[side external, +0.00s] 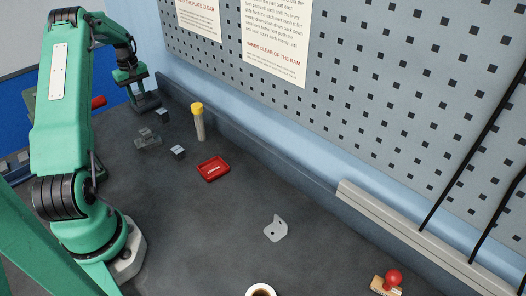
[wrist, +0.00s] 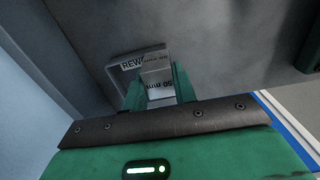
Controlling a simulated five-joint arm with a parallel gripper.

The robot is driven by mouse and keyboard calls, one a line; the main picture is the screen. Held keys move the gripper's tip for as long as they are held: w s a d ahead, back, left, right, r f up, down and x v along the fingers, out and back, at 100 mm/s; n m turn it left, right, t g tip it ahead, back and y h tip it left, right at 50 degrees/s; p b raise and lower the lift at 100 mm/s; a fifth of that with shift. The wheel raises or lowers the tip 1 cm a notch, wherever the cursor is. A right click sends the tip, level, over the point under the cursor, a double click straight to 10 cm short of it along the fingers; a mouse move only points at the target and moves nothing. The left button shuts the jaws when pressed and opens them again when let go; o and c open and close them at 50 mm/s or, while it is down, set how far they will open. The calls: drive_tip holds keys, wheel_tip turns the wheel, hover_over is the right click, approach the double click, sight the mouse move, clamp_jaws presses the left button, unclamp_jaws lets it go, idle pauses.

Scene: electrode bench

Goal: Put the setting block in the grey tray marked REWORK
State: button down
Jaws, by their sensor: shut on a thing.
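The setting block (wrist: 160,88) is a pale grey block with "50 mm" printed on it. My gripper (wrist: 157,76) is shut on it, with a green finger on either side. The grey tray (wrist: 113,72) shows behind the block in the wrist view. Its label reads "REW" before the block hides the rest. The block overlaps the tray in this view; whether it touches the tray floor I cannot tell. In the side view my gripper (side external: 141,90) is low over the bench's far left corner, with the tray (side external: 148,105) beneath it, mostly hidden.
A metal bracket (side external: 275,230) lies further forward. A wall (side external: 240,140) edges the bench.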

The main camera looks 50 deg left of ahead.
sight(136, 92)
drive_tip(key=c, duration=1.1)
unclamp_jaws()
wheel_tip(136, 92, up, 13)
drive_tip(key=shift+r, duration=0.1)
